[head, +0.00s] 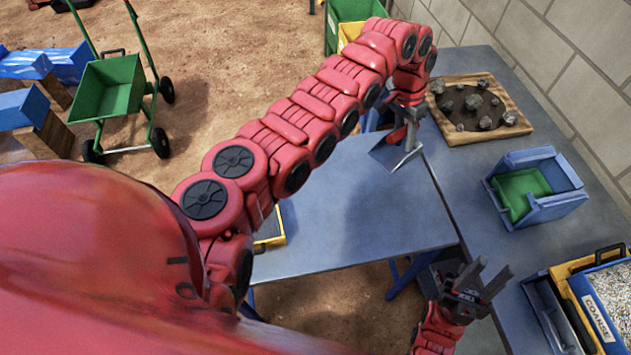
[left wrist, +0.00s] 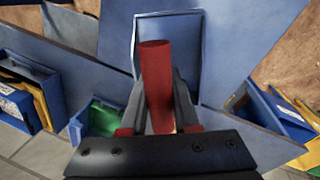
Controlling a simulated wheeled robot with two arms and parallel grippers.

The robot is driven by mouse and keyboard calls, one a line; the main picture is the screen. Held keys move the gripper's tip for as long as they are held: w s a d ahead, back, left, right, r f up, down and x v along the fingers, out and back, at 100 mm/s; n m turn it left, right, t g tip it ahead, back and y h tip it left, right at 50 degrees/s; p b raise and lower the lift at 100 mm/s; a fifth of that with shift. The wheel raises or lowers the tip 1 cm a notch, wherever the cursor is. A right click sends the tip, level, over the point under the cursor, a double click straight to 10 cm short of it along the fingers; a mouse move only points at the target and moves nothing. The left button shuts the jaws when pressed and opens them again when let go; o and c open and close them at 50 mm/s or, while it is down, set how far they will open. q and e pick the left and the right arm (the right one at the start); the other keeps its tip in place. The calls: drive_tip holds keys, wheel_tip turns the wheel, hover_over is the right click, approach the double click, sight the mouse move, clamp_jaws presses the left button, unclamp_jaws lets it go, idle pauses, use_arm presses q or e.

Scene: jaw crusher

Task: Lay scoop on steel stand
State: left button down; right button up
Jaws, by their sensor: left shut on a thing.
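The scoop (head: 396,154) has a grey metal pan and a red handle. My left gripper (head: 408,103) is shut on its handle. The left wrist view shows the red handle (left wrist: 156,75) between the two fingers (left wrist: 158,105), with the grey pan (left wrist: 184,47) beyond. The scoop hangs near the far right corner of a flat blue-grey stand (head: 345,225) with blue legs; whether it touches the top, I cannot tell. My arm hides part of the stand's top. My right gripper (head: 487,277) is open and empty, right of the stand's near right corner.
A long grey bench (head: 470,190) runs along the block wall. On it are a wooden tray of rocks (head: 505,130), a blue bin with green inside (head: 535,190) and a labelled case (head: 600,310). A green cart (head: 107,90) stands left. The stand's middle is clear.

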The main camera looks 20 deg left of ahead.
use_arm(q)
drive_tip(key=s+d+f+m+p, duration=0.25)
drive_tip(key=s+d, duration=0.25)
drive_tip(key=d, duration=0.3)
drive_tip(key=s+d+f+m+p, duration=0.15)
drive_tip(key=s+f, duration=0.25)
drive_tip(key=s, duration=0.4)
drive_tip(key=s+f+m+p, duration=0.1)
drive_tip(key=s+f+p, duration=0.1)
drive_tip(key=s+f, duration=0.5)
drive_tip(key=shift+g+y, duration=0.4)
drive_tip(key=w+a+b, duration=0.1)
drive_tip(key=w, duration=0.3)
drive_tip(key=w+a+b, duration=0.1)
drive_tip(key=w+b, duration=0.1)
drive_tip(key=w, duration=0.1)
drive_tip(key=w+a+r+b, duration=0.1)
drive_tip(key=w+b, duration=0.1)
drive_tip(key=w, duration=0.2)
drive_tip(key=shift+w+a, duration=0.2)
drive_tip(key=shift+w, duration=0.45)
drive_tip(key=shift+w+a+f+p, duration=0.1)
drive_tip(key=shift+w+p, duration=0.2)
drive_tip(key=shift+w, duration=0.5)
